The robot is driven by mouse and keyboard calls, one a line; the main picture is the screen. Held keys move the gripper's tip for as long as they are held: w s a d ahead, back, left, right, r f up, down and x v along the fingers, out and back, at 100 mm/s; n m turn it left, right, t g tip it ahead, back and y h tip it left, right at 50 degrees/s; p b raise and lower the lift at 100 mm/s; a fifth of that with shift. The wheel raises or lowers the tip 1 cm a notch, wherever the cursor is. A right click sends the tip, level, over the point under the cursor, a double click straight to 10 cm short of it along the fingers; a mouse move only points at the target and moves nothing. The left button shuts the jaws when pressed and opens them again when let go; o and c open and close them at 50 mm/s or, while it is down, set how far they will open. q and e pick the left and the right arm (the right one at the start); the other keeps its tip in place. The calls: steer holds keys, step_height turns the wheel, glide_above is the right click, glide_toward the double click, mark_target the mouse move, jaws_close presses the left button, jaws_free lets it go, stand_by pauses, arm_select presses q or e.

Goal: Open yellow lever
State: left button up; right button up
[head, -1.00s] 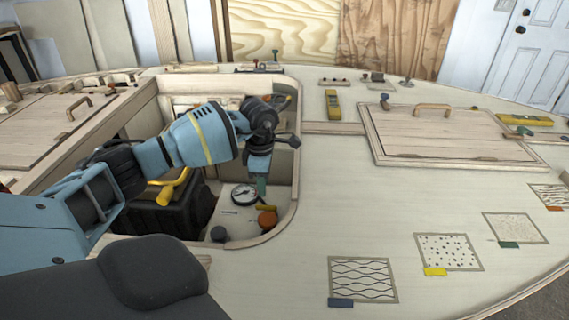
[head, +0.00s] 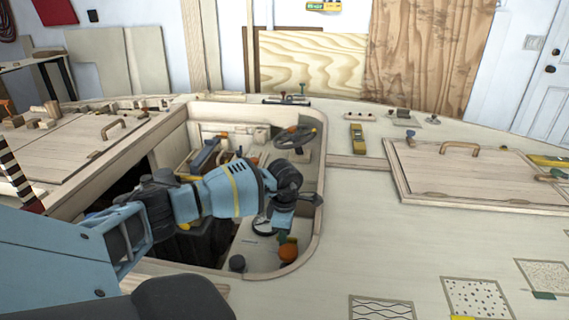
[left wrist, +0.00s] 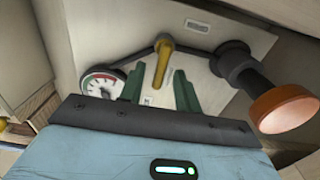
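The yellow lever (left wrist: 163,58) is on a pale panel in the left wrist view, its handle pointing down the picture from a round pivot. My left gripper (left wrist: 160,70) is open, with one green finger on each side of the lever's handle. I cannot tell whether either finger touches it. In the head view the left wrist hangs over the recess and hides the lever. A round gauge (left wrist: 103,84) is left of the lever; it also shows in the head view (head: 262,228). An orange-red knob (left wrist: 285,108) on a dark stem is to the right. My right gripper is out of view.
A black handwheel (head: 294,137) stands at the recess's back. A closed hatch (head: 470,170) lies to the right, and the deck (head: 370,235) in front of it is largely clear.

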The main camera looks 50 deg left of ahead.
arm_select(q)
steer(key=shift+c, duration=0.3)
jaws_close()
